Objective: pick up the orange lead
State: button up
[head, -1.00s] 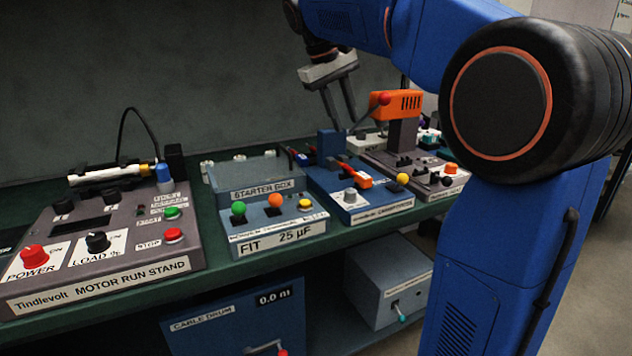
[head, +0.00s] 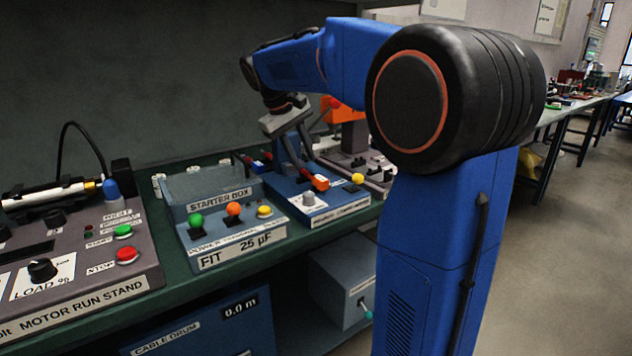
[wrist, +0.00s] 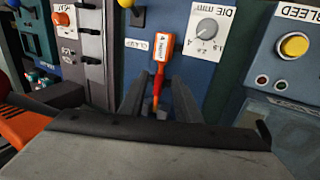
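The orange lead has a bright orange labelled plug that lies on the blue crimping unit, near its grey knob. It shows in the head view (head: 320,182) and in the middle of the wrist view (wrist: 164,50), its narrower red-orange end running down between my fingers. My gripper (wrist: 160,92) is open, one finger on each side of the lead, with visible gaps. In the head view my gripper (head: 293,155) points down over the blue unit, just behind the plug. The lead's far end is hidden by my gripper in the wrist view.
The starter box (head: 205,188) with coloured buttons stands left of the blue unit (head: 340,211). The motor run stand (head: 75,270) is further left. An orange-topped press (head: 350,113) stands behind right. The grey dial (wrist: 205,29) is close right of the plug.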

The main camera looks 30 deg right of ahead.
aim_at(308, 175)
jog(key=shift+s+x, duration=0.1)
jog(key=shift+x, duration=1.3)
jog(key=shift+s+x, duration=0.15)
jog(key=shift+x, duration=1.2)
jog(key=shift+a, duration=0.1)
grip_shut()
